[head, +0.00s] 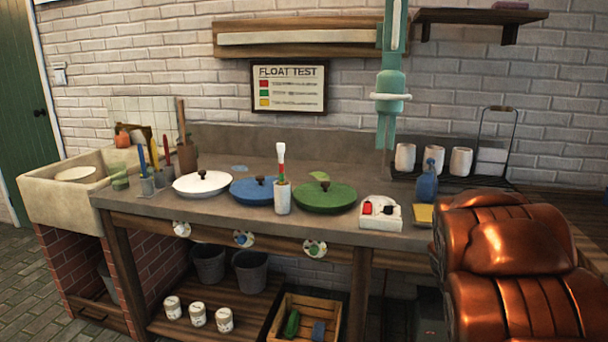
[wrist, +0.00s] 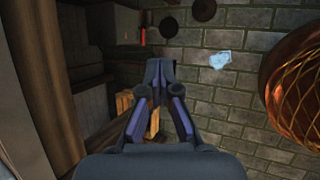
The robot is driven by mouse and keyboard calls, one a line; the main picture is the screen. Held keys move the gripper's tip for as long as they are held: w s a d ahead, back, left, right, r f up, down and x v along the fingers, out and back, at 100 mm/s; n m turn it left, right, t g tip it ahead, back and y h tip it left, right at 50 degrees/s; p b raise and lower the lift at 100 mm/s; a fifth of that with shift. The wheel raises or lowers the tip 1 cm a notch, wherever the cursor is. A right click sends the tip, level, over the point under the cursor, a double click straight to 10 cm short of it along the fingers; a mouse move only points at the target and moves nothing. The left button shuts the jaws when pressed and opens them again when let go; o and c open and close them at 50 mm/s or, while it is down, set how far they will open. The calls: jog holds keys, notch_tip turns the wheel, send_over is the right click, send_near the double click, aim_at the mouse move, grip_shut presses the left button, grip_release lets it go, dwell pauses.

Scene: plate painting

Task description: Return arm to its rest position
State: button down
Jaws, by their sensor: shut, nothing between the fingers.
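My gripper (wrist: 158,72) shows in the wrist view, with its dark blue fingers drawn together and nothing between them. It is over the tiled floor (wrist: 215,105) beside the wooden bench side, apart from the things around it. A wooden crate (wrist: 124,102) shows partly behind the fingers. The gripper is not visible in the head view, so its height against the workbench (head: 145,212) cannot be told.
White, blue and green lidded plates (head: 335,205) stand on the bench. A large copper-coloured ribbed object (head: 510,245) fills the head view's right front. A rounded orange netted thing (wrist: 300,95) is at the wrist view's right. Floor between shows clear.

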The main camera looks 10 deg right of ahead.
jog(key=s+a+r+m+g+y+p, duration=0.2)
jog(key=s+a+r+m+p, duration=0.4)
jog(key=a, duration=1)
jog(key=s+a+r+m+g+y+p, duration=0.2)
jog(key=s+a+r+m+y+p, duration=0.2)
jog(key=s+a+r+p, duration=0.9)
jog(key=s+a+r+m, duration=0.2)
jog(key=s+r, duration=0.4)
jog(key=r, duration=0.1)
jog(key=shift+a+m, duration=0.35)
jog(key=shift+m, duration=0.05)
